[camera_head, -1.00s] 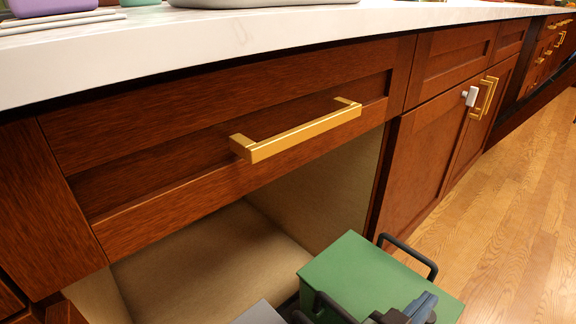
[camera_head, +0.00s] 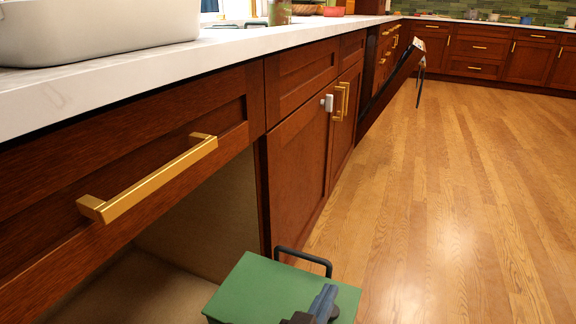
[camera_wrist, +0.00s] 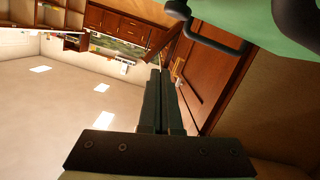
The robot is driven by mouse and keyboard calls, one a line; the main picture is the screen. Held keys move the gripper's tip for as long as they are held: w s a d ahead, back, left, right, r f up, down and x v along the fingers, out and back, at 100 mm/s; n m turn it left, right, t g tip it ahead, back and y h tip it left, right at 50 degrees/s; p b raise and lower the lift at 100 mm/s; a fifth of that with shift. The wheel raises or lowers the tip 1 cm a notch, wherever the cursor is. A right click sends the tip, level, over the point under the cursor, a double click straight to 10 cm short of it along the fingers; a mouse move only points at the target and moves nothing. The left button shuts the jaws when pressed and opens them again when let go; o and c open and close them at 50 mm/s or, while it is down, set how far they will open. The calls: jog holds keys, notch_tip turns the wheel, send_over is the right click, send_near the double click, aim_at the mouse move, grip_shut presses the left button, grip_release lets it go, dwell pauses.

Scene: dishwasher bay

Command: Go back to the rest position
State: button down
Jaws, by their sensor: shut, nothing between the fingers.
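My gripper (camera_wrist: 160,74) shows in the wrist view. Its two dark fingers lie together with nothing between them, and it touches no object.
A wooden drawer with a gold handle (camera_head: 150,182) is close on the left, above an open hollow. The white counter (camera_head: 222,52) holds a large pale basin (camera_head: 100,30). Farther along, a dark appliance door (camera_head: 392,78) hangs partly open. The wooden floor (camera_head: 455,200) on the right is clear.

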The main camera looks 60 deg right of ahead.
notch_tip(320, 180, up, 7)
jog(key=p, duration=0.3)
